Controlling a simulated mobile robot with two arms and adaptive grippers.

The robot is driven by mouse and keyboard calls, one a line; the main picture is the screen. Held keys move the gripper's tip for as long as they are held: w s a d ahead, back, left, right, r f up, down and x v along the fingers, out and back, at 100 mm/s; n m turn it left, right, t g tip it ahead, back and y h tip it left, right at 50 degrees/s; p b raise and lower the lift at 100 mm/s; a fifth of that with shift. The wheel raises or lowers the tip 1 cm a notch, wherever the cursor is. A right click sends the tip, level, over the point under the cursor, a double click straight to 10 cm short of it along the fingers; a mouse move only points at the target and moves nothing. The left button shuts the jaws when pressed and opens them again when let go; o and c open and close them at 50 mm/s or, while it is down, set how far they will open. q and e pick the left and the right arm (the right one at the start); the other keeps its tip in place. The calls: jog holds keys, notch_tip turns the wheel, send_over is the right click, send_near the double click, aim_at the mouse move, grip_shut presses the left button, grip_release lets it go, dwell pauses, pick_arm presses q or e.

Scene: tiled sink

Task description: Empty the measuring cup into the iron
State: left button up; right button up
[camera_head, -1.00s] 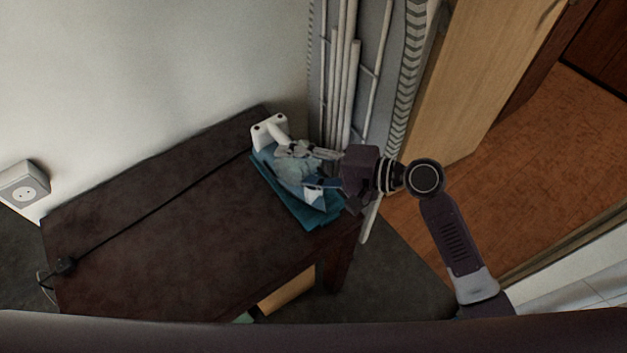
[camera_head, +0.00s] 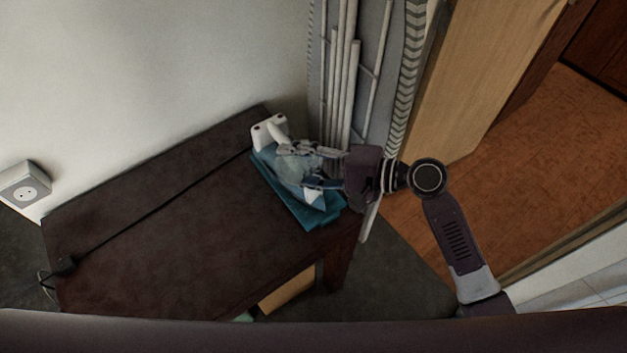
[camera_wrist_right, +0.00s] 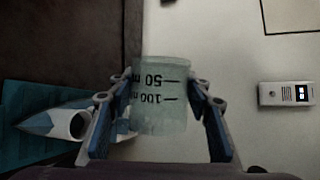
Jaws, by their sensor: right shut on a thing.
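My right gripper (camera_head: 298,167) is shut on the translucent measuring cup (camera_wrist_right: 160,90), one finger on each side. The cup's 50 and 100 ml marks read upside down in the right wrist view. In the head view the cup (camera_head: 291,170) is over the iron (camera_head: 268,131), which is white and blue and partly hidden by cup and fingers. The iron lies on a folded teal cloth (camera_head: 298,211). In the right wrist view the iron's tip and round opening (camera_wrist_right: 67,125) show left of the cup. I cannot tell whether the cup touches the iron. My left gripper is out of view.
The dark wooden table (camera_head: 170,220) is clear on its left, apart from a black cord (camera_head: 160,203). Pale pipes (camera_head: 345,90) rise close behind the iron. A wooden door (camera_head: 490,80) stands to the right, and a wall socket (camera_head: 24,184) is at far left.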

jog(key=shift+r, duration=0.1)
jog(key=shift+w+d+r+m+y, duration=0.25)
jog(key=shift+m+y, duration=0.25)
jog(key=shift+m, duration=0.3)
jog(key=m+y, duration=0.1)
jog(key=w+d+r+m+y, duration=0.1)
jog(key=m, duration=0.1)
jog(key=shift+w+d+m+b, duration=0.1)
jog(key=shift+w+m+b, duration=0.15)
jog(key=shift+m+b, duration=0.05)
jog(key=n, duration=0.1)
jog(key=s+a+n+h, duration=0.1)
jog(key=n+p, duration=0.1)
jog(key=shift+s+a+f+n+g+h, duration=0.15)
jog(key=shift+s+f+n+g+h, duration=0.15)
jog(key=shift+h, duration=0.1)
jog(key=shift+s+a+f+n+h, duration=0.2)
jog(key=shift+n+h, duration=0.1)
jog(key=shift+n, duration=0.2)
jog(key=shift+f, duration=0.1)
